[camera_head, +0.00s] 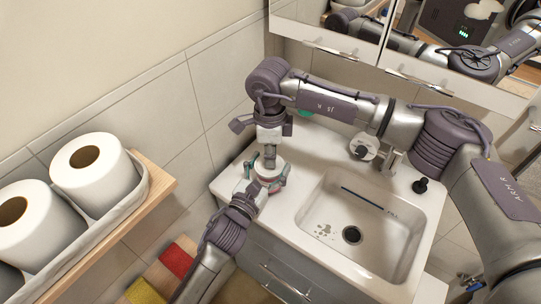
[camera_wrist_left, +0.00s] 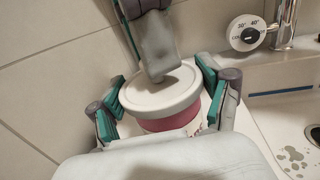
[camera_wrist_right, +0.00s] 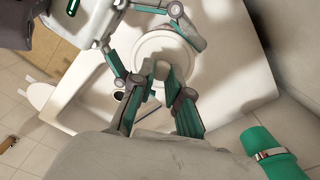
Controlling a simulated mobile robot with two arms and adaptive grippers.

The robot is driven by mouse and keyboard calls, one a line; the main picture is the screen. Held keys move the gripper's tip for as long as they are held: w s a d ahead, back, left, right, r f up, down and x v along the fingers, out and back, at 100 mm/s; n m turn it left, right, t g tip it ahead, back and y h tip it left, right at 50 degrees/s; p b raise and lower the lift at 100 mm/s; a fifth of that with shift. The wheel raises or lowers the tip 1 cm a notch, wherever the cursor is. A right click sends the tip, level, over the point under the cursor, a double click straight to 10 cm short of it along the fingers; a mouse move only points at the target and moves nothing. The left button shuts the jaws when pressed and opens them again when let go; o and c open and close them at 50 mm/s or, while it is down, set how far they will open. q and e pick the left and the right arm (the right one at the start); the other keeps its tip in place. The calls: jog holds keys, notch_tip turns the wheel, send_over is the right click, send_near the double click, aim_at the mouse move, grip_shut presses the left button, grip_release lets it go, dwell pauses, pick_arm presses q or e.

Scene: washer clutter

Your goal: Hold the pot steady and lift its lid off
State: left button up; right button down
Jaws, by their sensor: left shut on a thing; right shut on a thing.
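The pot (camera_wrist_left: 172,122) is a small pinkish-red vessel at the left end of the washstand. Its round white lid (camera_wrist_left: 150,97) covers its top; no clear gap shows between them. The lid also shows in the right wrist view (camera_wrist_right: 150,46). My left gripper (camera_wrist_left: 162,100) has its teal pads on opposite sides of the pot and is shut on it. My right gripper (camera_wrist_right: 160,85) comes from above and is shut on the lid's knob (camera_wrist_right: 161,70). In the head view both grippers, left (camera_head: 267,180) and right (camera_head: 270,155), mostly hide the pot.
A tap (camera_head: 390,160) stands behind. A teal item (camera_wrist_right: 268,150) with a pale band is near my right gripper. The tiled wall is close on the left.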

pick_arm(q)
jog(key=shift+s+a+f+y, duration=0.1)
jog(key=shift+a+f+y, duration=0.05)
jog(key=shift+f, duration=0.45)
jog(key=shift+s+a+f+y, duration=0.1)
jog(key=shift+a+f+y, duration=0.05)
jog(key=shift+f, duration=0.45)
pick_arm(e)
jog(key=shift+a+r, duration=0.3)
jog(key=shift+r, duration=0.25)
pick_arm(q)
jog(key=shift+g, duration=0.3)
pick_arm(e)
jog(key=c, duration=1.1)
grip_release()
pick_arm(q)
jog(key=shift+r, duration=0.2)
pick_arm(e)
jog(key=shift+o, duration=0.2)
jog(key=shift+f, duration=0.15)
pick_arm(q)
jog(key=shift+w+d+r, duration=0.1)
pick_arm(e)
jog(key=shift+d, duration=0.1)
pick_arm(q)
jog(key=shift+r, duration=0.15)
jog(key=o, duration=1.6)
pick_arm(e)
notch_tip(320, 180, up, 12)
